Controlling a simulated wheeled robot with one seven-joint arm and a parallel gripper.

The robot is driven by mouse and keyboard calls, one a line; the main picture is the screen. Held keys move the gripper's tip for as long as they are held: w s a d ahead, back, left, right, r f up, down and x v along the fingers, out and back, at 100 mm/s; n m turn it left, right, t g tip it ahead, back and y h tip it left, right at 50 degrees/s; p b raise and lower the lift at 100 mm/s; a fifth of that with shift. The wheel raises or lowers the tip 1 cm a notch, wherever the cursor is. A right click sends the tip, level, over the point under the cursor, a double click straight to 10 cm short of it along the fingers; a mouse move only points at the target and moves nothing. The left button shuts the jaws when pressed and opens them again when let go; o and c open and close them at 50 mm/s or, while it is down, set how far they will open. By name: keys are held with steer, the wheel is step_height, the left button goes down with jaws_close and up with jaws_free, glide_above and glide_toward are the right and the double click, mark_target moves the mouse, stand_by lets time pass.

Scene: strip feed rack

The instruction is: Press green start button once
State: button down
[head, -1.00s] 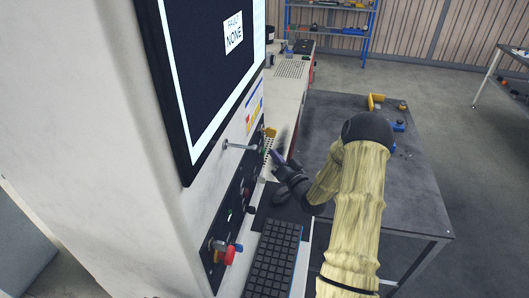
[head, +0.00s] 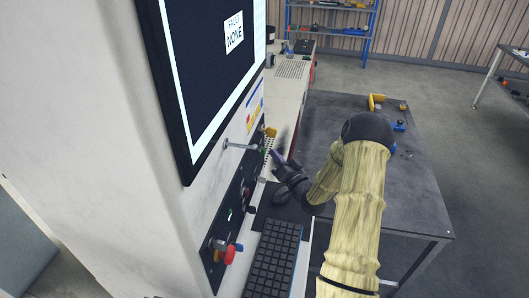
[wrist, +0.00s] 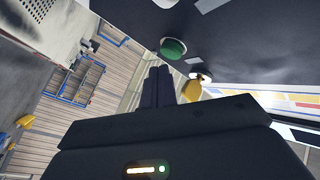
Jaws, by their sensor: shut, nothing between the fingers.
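The green button (wrist: 173,48) is a round domed cap on the dark control panel, near the top middle of the wrist view. My gripper (wrist: 158,72) is shut and empty. Its two dark fingers stand together just below the button in that picture, and a small gap shows between the fingertips and the cap. In the head view my gripper (head: 273,156) is beside the panel (head: 231,205), at its far end. The button itself is hard to make out there.
A yellow part (wrist: 192,90) sits close to the right of my fingers. A monitor (head: 210,75) reading "FAULT NONE" juts out above the panel. A red knob (head: 230,254) and a keyboard (head: 272,262) are nearer. A dark table (head: 405,200) stands right.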

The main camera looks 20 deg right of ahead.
steer(key=shift+w+a+b, duration=0.35)
steer(key=shift+w+a, duration=0.2)
steer(key=shift+a, duration=0.15)
stand_by(1.1)
steer(key=shift+s+d, duration=0.1)
steer(key=shift+d, duration=0.05)
steer(key=shift+s+d, duration=0.5)
steer(key=shift+d, duration=0.1)
steer(key=s+d, duration=0.1)
steer(key=d, duration=0.1)
steer(key=s+d+b, duration=0.1)
steer(key=d, duration=0.1)
steer(key=shift+s, duration=0.35)
stand_by(0.4)
